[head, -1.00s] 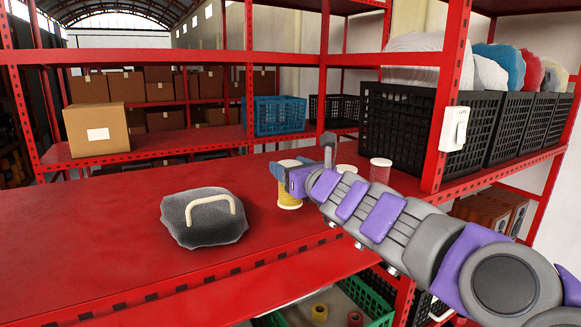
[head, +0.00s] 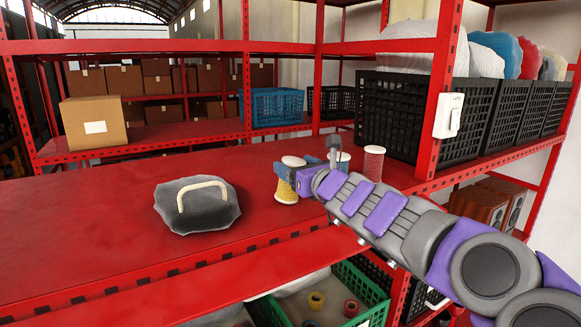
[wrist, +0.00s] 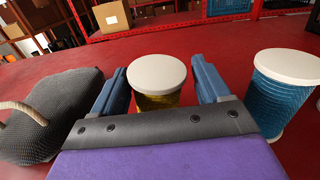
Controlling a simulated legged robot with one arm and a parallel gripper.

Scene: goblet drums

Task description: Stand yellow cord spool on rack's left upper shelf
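The yellow cord spool (head: 286,190), with pale end discs, stands on the red rack shelf (head: 110,215). In the wrist view the spool (wrist: 158,98) is between the two blue fingers of my gripper (wrist: 160,88). A narrow gap shows on each side of it, so the fingers look open around it. In the head view my gripper (head: 300,178) is at the spool's right side, and its fingers are partly hidden by the arm.
A blue spool (wrist: 283,90) and a red spool (head: 373,163) stand to the right. A dark mesh bag with a pale handle (head: 197,212) lies to the left. A red upright (head: 441,100) and black crates (head: 395,120) are behind right. Spools lie in a green crate (head: 362,290) below.

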